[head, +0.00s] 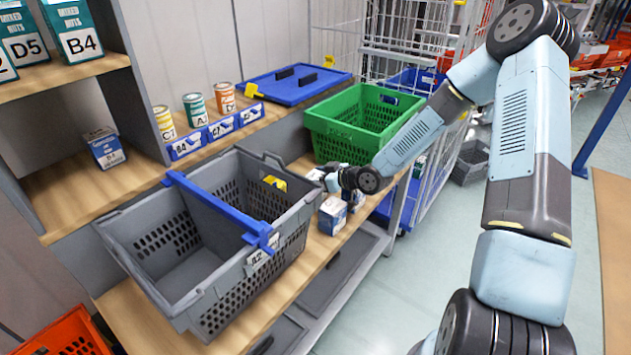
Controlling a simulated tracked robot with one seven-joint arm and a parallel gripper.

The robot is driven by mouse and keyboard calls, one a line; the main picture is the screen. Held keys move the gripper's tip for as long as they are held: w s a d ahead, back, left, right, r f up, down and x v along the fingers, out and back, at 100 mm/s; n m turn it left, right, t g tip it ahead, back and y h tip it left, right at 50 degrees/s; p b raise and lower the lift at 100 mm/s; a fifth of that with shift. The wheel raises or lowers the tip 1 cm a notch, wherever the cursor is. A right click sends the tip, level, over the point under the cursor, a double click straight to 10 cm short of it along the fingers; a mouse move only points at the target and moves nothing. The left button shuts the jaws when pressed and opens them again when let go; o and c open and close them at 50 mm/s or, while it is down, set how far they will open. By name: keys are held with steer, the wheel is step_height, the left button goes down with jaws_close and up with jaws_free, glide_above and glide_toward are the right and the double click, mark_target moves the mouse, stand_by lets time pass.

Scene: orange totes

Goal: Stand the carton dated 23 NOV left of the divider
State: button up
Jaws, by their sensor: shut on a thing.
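A small blue and white carton (332,214) is at the bench's right edge, just outside the grey tote. My gripper (338,194) is at its top, shut on it. The fingers are small and partly hidden, and I cannot tell whether the carton touches the bench. No date on it is readable. The grey tote (187,300) has a blue divider (215,208) across its middle and a tag reading A2. The tote floor left of the divider looks empty. A yellow item (275,183) shows at the far wall right of the divider.
A green crate (350,125) stands behind my gripper, with a blue lid (290,85) beyond it. Several cans stand on the shelf behind the tote. A blue carton (106,148) stands on the left shelf. An orange tote (65,335) is at the lower left.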

steer(key=shift+f, duration=0.5)
steer(key=shift+f, duration=0.2)
steer(key=o, duration=1.2)
steer(key=v, duration=1.4)
steer(key=shift+s+a, duration=0.2)
steer(key=shift+f, duration=0.1)
